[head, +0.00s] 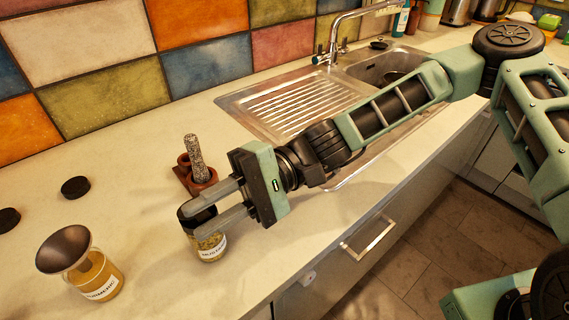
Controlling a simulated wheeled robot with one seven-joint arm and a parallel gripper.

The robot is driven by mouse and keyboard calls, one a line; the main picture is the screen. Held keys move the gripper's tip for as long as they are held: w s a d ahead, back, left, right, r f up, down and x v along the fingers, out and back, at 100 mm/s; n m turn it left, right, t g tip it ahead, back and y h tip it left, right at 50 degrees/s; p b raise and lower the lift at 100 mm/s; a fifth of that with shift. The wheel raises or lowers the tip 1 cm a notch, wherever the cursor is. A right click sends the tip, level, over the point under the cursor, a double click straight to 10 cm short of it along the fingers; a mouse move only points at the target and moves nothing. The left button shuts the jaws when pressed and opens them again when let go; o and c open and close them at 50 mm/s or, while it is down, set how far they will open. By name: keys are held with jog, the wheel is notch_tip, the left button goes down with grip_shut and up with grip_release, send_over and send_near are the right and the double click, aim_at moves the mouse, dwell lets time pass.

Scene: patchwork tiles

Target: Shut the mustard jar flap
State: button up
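The mustard jar (210,246) stands upright on the counter, with yellow contents, a white label and a dark top. My gripper (193,220) reaches in from the right at the height of the jar's top. Its two grey fingers are apart, one on the far side and one on the near side of the dark top. I cannot tell whether they touch it. The fingers cover part of the top, so the flap and how far it stands open cannot be made out.
A second labelled jar (101,278) with a wide dark funnel-like piece (63,248) stands at the left. A mortar with a stone pestle (195,158) is just behind my gripper. Two black discs (75,187) (8,221) lie at the left. A steel sink (290,108) is behind my arm.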

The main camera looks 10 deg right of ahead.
jog(key=b+v, duration=0.1)
jog(key=v, duration=1.5)
jog(key=shift+d, duration=0.25)
